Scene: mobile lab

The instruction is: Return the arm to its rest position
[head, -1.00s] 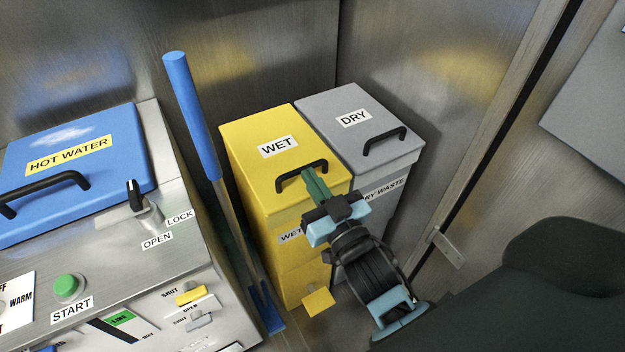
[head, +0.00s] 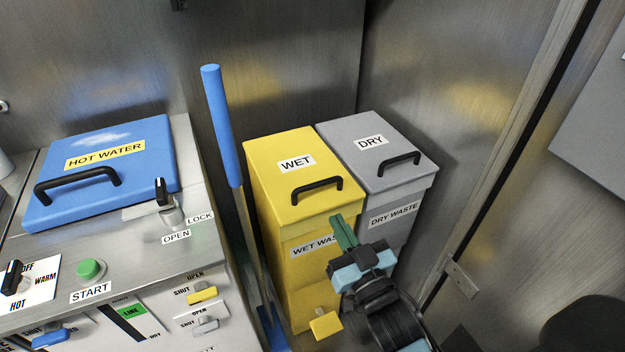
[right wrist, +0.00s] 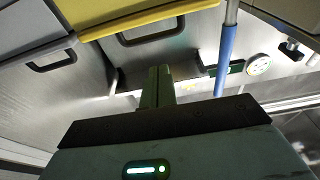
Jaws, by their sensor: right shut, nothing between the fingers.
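My right gripper (head: 343,232) is in front of the yellow wet waste bin (head: 275,250), below its lid handle (head: 317,190). Its green fingers are shut with nothing between them. The fingers also show in the right wrist view (right wrist: 158,88), pointing away from the camera, with the yellow bin's lid edge (right wrist: 150,17) above them. The bin's lid is down, and the fingers look apart from its handle. My left gripper is not in view.
The grey dry waste bin (head: 405,180), lid down, stands to the right of the yellow one. A blue-handled tool (head: 222,125) leans left of the bins. The hot water unit (head: 105,245) with a blue lid is at left. Metal walls close in behind and at right.

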